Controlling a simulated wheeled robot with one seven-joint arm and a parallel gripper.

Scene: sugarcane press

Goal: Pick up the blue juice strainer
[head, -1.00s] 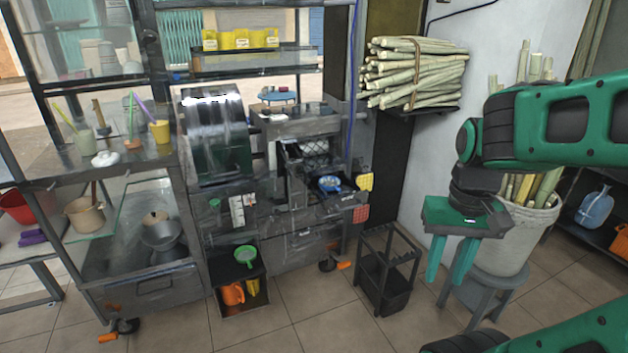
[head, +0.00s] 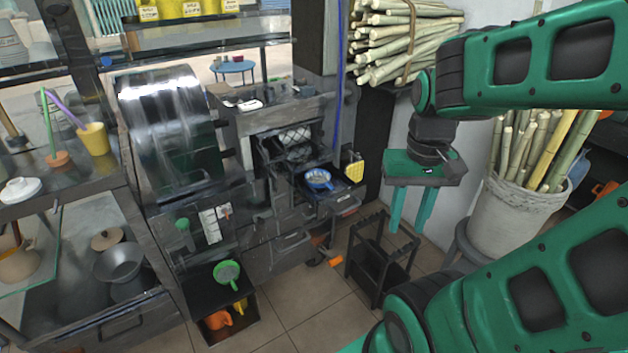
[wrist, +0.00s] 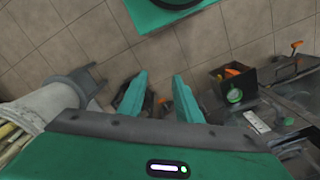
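The blue juice strainer (head: 318,179) sits on the small tray shelf at the front of the press (head: 283,131), in the middle of the head view. A white or light patch shows inside its blue rim. My gripper (head: 408,222) hangs to the right of the strainer, fingers pointing down, apart from it. In the wrist view my gripper (wrist: 160,100) shows its two green fingers spread with nothing between them. The strainer cannot be made out in the wrist view.
A black rack (head: 377,258) stands on the floor below my gripper. A bucket of cane (head: 515,210) stands at right. A green strainer (head: 227,274) lies on a low box at the press's foot. A yellow sponge-like item (head: 354,166) hangs beside the tray.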

